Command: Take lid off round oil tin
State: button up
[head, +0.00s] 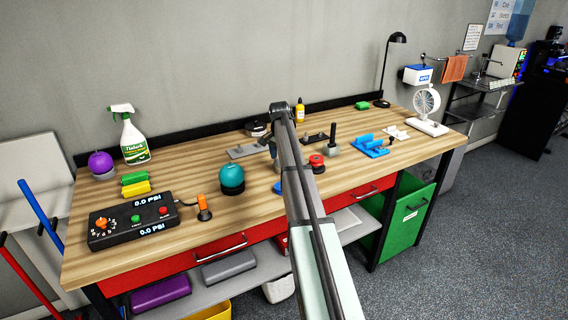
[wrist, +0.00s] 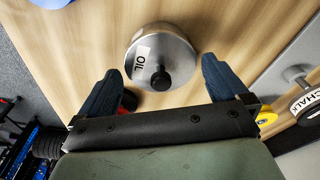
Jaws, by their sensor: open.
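The round oil tin (wrist: 184,48) shows in the wrist view, a silvery metal round with a white label reading OIL. Its lid carries a black knob (wrist: 160,79). The lid looks seated on the tin. My gripper (wrist: 161,72) is open and empty, its two dark blue fingers apart on either side of the knob. No contact with the tin is visible, and I cannot tell the height gap. In the head view my gripper (head: 274,152) is partly behind my arm, over the middle of the bench, and I cannot make out the oil tin there.
A chalk container (wrist: 303,104) stands at the right in the wrist view. On the bench, a teal ball (head: 232,177) is left of my gripper, and a red-topped knob (head: 317,162) and blue fixture (head: 370,145) are right. The bench's front middle (head: 250,215) is fairly clear.

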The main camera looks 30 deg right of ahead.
jog(key=shift+c, duration=0.3)
jog(key=c, duration=0.7)
jog(key=shift+r, duration=0.2)
jog(key=shift+r, duration=0.3)
jog(key=r, duration=0.8)
jog(key=shift+w+a+r, duration=0.2)
jog(key=shift+a, duration=0.05)
jog(key=n, duration=0.1)
send_over(258, 169)
notch_tip(258, 169, down, 2)
jog(key=shift+s+a+f, duration=0.1)
jog(key=shift+a+f, duration=0.05)
jog(key=shift+f, duration=2.4)
jog(key=shift+s+a+f, duration=0.1)
jog(key=shift+a+f, duration=0.05)
jog(key=shift+f, duration=2.35)
